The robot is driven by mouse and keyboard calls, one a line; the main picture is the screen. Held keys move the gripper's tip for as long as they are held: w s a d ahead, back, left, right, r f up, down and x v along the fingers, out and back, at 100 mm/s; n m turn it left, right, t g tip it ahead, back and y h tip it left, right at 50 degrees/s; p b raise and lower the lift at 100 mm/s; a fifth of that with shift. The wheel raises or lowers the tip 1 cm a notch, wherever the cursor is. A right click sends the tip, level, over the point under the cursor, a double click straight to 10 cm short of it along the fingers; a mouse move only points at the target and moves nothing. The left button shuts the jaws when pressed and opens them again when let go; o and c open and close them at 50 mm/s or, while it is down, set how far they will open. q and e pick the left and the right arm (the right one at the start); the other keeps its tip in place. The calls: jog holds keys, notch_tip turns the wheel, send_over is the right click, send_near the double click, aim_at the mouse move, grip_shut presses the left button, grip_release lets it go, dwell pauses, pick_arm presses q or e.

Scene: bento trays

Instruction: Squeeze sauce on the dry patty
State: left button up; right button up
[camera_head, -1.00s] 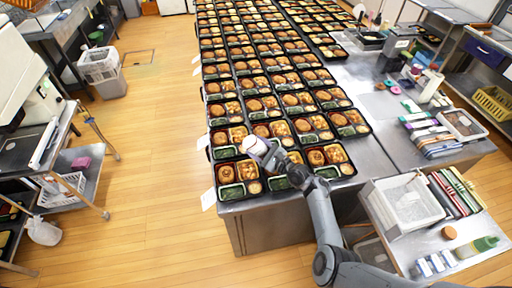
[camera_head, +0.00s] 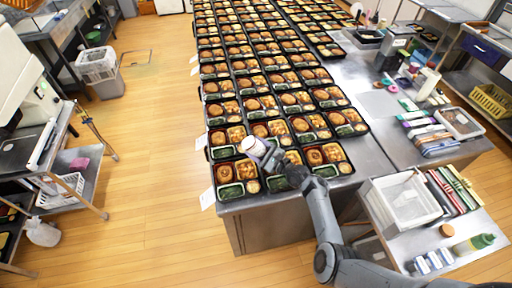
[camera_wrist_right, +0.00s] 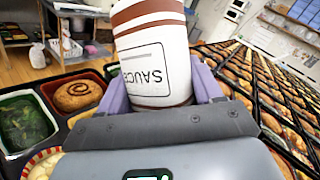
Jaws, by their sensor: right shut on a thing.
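My right gripper (camera_head: 267,156) is shut on a white sauce bottle (camera_head: 252,146) and holds it tilted above the front bento trays. In the right wrist view the bottle (camera_wrist_right: 153,55) has brown bands and a label reading SAUCE, between the purple fingers (camera_wrist_right: 160,98); its top is cut off. A patty (camera_wrist_right: 78,95) with a dark spiral on it lies below left. In the head view the front left patty (camera_head: 225,173) and the front right patty (camera_head: 313,157) show. The arm and bottle hide much of the front middle tray. My left gripper is not in view.
Rows of filled black bento trays (camera_head: 222,197) cover the long steel table (camera_head: 240,207). A side cart at right holds a white bin (camera_head: 405,206) and a green-capped bottle (camera_head: 474,244).

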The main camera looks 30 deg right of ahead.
jog(key=shift+c, duration=0.2)
jog(key=c, duration=0.4)
jog(key=shift+w+d, duration=0.15)
jog(key=shift+w, duration=0.1)
jog(key=shift+w, duration=0.15)
jog(key=shift+s+r+p, duration=0.1)
jog(key=shift+s+p, duration=0.3)
jog(key=shift+p, duration=0.05)
jog(key=shift+s+a+p, duration=0.3)
jog(key=shift+s+p, duration=0.15)
